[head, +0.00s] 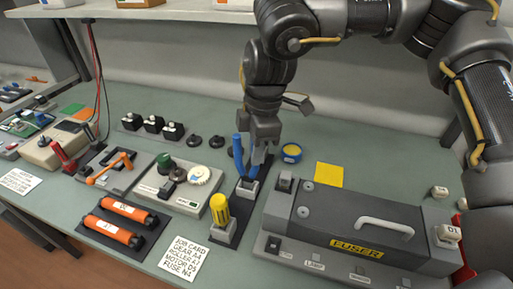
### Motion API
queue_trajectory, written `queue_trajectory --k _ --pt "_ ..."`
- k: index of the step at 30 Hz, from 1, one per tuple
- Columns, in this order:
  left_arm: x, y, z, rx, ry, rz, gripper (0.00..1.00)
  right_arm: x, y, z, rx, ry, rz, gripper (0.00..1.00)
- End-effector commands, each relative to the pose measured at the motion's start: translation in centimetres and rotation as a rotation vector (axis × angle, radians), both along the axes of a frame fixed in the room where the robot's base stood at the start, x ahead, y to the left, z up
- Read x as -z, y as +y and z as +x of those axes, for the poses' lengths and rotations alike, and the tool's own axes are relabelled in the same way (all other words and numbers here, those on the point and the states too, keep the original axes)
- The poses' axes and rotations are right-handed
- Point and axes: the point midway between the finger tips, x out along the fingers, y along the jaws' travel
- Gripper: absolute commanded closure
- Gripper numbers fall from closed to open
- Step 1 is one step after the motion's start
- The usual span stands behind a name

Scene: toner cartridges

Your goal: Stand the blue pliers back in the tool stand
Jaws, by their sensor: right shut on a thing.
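The blue pliers (239,160) are upright, blue handles up, at the rear part of the tool stand (233,229). My right gripper (261,157) reaches down from above and is shut on the pliers at the handles, partly covering one of them. The lower end of the pliers is at the grey holder block (246,192) of the stand; I cannot tell how deep it sits. A yellow-handled tool (220,212) stands in the front block of the same stand. My left gripper is not in view.
The grey fuser unit (350,222) lies close to the right of the stand. A tray with a green knob and white gear (176,190) is close to the left. A blue-and-yellow roll (291,153) and black round parts (217,142) lie behind. A yellow square (329,175) lies right.

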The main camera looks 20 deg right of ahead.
Motion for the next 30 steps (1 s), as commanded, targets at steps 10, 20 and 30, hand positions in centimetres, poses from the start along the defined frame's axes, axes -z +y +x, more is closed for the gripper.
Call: queue_trajectory --k 10,20,30 --pt "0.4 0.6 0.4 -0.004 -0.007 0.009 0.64 0.5 0.0 0.0 0.000 -0.001 0.001 1.00" --pt "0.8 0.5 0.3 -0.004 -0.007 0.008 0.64 1.0 0.0 0.0 -0.001 0.000 0.001 1.00" --pt "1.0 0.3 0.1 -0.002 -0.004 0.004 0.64 1.4 0.0 0.0 0.000 -0.001 0.001 1.00"
